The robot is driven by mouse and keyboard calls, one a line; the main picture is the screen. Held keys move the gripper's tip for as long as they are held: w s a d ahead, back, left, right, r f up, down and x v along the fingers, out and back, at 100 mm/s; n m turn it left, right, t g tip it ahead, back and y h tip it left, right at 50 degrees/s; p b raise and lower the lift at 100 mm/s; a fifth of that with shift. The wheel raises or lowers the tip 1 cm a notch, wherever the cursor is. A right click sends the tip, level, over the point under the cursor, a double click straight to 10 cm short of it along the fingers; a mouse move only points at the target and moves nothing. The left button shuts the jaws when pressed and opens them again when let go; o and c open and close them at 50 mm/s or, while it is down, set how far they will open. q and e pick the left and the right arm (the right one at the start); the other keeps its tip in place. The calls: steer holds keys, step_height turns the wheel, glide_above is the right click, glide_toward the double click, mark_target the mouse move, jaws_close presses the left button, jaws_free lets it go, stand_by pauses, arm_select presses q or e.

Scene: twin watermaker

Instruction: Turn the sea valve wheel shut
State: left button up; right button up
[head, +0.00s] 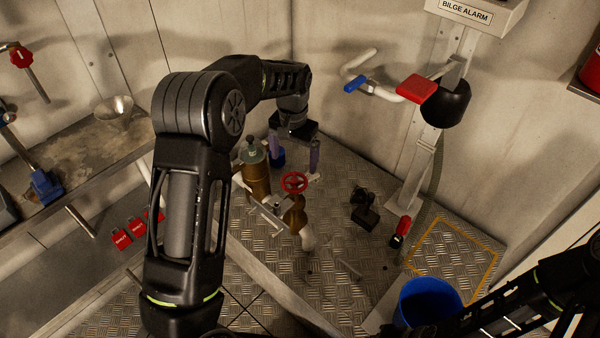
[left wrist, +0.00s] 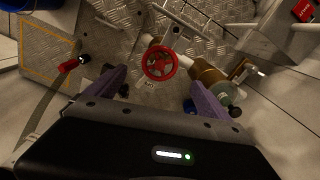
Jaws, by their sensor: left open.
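The sea valve wheel (head: 293,182) is a small red spoked handwheel on brass and pale pipework, low near the corner. In the left wrist view the wheel (left wrist: 160,62) shows whole, just beyond the fingertips. My left gripper (head: 295,167) reaches down over the pipework with its purple fingers spread. In the left wrist view the left gripper (left wrist: 156,82) is open, one finger on each side of the wheel's near edge. Nothing is between the fingers, and I see no contact. My right arm shows at the lower right of the head view; its gripper is out of the picture.
A brass cylinder (head: 256,172) stands just left of the wheel. A black device (head: 364,208), a red torch-like item (head: 401,230) and a blue bucket (head: 428,303) are on the floor to the right. A bilge alarm box (head: 470,14) and piping are above.

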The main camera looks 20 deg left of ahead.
mark_target(294, 180)
arm_select(q)
steer(key=shift+f, duration=0.1)
step_height(294, 180, down, 8)
steer(key=shift+r, duration=0.1)
stand_by(0.5)
steer(key=shift+c, duration=0.4)
jaws_close()
stand_by(0.6)
